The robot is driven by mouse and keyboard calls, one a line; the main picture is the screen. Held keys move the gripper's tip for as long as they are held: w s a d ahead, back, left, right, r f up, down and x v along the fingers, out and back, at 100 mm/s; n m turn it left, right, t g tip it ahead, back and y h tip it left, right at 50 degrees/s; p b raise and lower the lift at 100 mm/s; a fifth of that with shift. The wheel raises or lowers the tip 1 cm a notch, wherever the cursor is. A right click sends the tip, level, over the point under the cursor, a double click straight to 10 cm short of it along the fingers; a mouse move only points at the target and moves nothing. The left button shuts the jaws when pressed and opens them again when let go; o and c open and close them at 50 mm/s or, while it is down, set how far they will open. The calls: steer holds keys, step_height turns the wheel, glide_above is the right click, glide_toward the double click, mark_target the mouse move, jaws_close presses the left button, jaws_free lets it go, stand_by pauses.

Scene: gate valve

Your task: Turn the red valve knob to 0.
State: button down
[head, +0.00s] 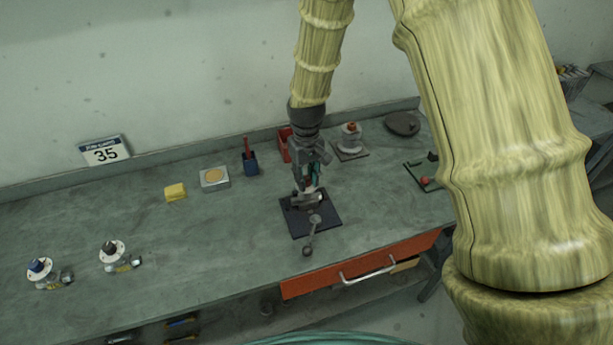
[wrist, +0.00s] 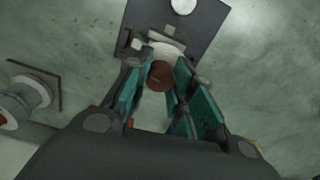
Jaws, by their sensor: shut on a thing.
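A dark square plate (head: 325,222) lies on the bench and carries a small device with a pale round-ended lever reaching toward the front edge. My gripper (head: 309,186) points down over this plate and hides most of the device. In the wrist view a dark red round knob (wrist: 160,75) sits between the fingers of my gripper (wrist: 162,82), with a pale curved part (wrist: 167,46) just beyond it. The gripper is shut on this knob. The plate (wrist: 201,25) also shows in the wrist view. No number or mark on the device is readable.
A red-topped white fitting (head: 350,130) stands on its own plate close to the right. A red bin (head: 284,145) and blue holder (head: 250,163) stand behind. Two small valves, blue-topped (head: 38,267) and dark-topped (head: 112,249), stand far left.

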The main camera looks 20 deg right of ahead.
mark_target(307, 177)
steer(key=m, duration=0.5)
stand_by(0.5)
steer(key=c, duration=1.2)
jaws_free()
steer(key=shift+r, duration=0.1)
step_height(307, 177, up, 12)
steer(key=shift+f, duration=0.1)
